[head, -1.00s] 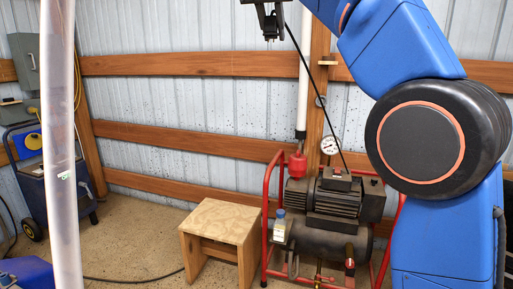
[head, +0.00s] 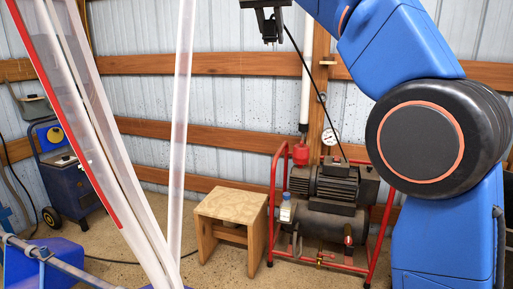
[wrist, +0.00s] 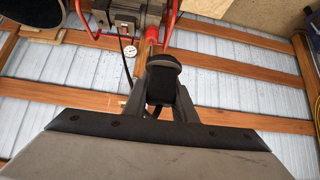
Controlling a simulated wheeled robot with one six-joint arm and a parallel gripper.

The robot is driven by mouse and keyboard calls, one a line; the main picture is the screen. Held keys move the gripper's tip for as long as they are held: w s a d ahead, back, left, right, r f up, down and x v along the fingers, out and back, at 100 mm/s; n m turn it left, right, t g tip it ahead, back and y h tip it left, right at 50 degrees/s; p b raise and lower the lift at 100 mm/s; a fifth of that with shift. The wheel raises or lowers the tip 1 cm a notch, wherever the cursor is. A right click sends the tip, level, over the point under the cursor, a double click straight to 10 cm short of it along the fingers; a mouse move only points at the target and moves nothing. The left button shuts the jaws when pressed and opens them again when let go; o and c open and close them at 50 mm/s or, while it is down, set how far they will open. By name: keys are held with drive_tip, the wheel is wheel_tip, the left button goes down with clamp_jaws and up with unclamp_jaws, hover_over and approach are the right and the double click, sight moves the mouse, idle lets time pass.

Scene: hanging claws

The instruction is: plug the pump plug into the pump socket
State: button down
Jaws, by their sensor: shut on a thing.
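My gripper (head: 268,28) is at the top edge of the head view, high above the floor and left of my blue arm. In the wrist view its two fingers (wrist: 160,105) are shut on the black pump plug (wrist: 161,78). A thin black cable (head: 305,65) runs from near the gripper down to the pump (head: 335,190). The pump stands in a red tube frame on the floor, and it also shows upside down in the wrist view (wrist: 124,20). I cannot make out the pump socket in either view.
Translucent hanging strips (head: 92,120), one red-edged, cross the left of the head view. A wooden stool (head: 230,205) stands left of the pump. A blue wheeled machine (head: 62,175) stands by the wall (head: 240,110) at left.

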drive_tip(key=w+f+n+y, duration=0.1)
drive_tip(key=w+f+n, duration=0.1)
drive_tip(key=w+f, duration=1.25)
drive_tip(key=w+d+f+n+y, duration=0.15)
drive_tip(key=w+f, duration=0.25)
drive_tip(key=f, duration=0.5)
drive_tip(key=w+d+f, duration=0.3)
drive_tip(key=w+f, duration=0.2)
drive_tip(key=f, duration=0.5)
drive_tip(key=w+d+f+n+y, duration=0.15)
drive_tip(key=w+f, duration=0.25)
drive_tip(key=f, duration=0.5)
drive_tip(key=d+f, duration=0.5)
drive_tip(key=f, duration=0.4)
drive_tip(key=s+d+f+m+h, duration=0.1)
drive_tip(key=d+f, duration=0.5)
drive_tip(key=f, duration=0.4)
drive_tip(key=s+d+f, duration=0.1)
drive_tip(key=d+f, duration=0.5)
drive_tip(key=f, duration=0.4)
drive_tip(key=shift+d+m, duration=0.2)
drive_tip(key=shift+m, duration=0.1)
drive_tip(key=shift+s+f, duration=0.1)
drive_tip(key=shift+s, duration=0.05)
